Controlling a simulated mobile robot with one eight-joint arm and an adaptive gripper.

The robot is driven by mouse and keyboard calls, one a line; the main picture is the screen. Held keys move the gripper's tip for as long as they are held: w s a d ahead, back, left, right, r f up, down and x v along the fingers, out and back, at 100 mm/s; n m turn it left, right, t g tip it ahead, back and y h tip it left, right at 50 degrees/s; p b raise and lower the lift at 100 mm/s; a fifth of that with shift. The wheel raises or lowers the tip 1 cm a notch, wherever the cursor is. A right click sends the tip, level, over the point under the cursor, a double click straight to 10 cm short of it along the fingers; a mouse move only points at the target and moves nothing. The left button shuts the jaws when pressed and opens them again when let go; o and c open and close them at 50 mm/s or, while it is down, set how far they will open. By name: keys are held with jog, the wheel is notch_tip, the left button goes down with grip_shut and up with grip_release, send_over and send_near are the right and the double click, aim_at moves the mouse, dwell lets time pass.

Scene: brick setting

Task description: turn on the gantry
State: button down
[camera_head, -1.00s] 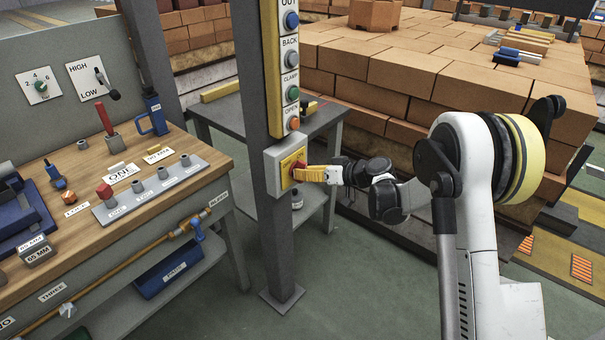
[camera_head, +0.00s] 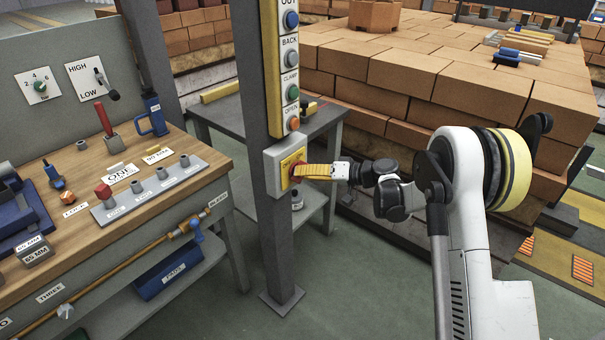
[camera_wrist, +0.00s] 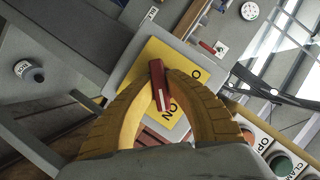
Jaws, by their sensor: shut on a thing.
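A grey switch box (camera_head: 270,175) with a yellow plate is fixed to the dark upright post. A red switch handle (camera_wrist: 158,84) stands out from the yellow plate (camera_wrist: 150,60) in the wrist view. My gripper (camera_wrist: 160,80), with yellow fingers, is shut on this handle; in the head view my gripper (camera_head: 302,170) reaches the box from the right. "ON" lettering shows near the handle's lower end, and an "O" shows to its right. The rest of that second label is hidden by a finger. I cannot tell which setting the handle is in.
Above the box, a yellow-edged button panel (camera_head: 291,70) carries OUT, BACK, CLAMP and OPEN buttons. A wooden workbench (camera_head: 130,207) with tools stands left. A grey side table (camera_head: 225,117) is behind the post, and a large brick stack (camera_head: 430,75) lies behind my arm.

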jog(key=c, duration=1.4)
grip_release()
jog(key=shift+d, duration=0.1)
jog(key=v, duration=1.1)
jog(key=shift+s+d+r, duration=0.2)
jog(key=shift+s+d, duration=0.05)
jog(key=shift+d, duration=0.05)
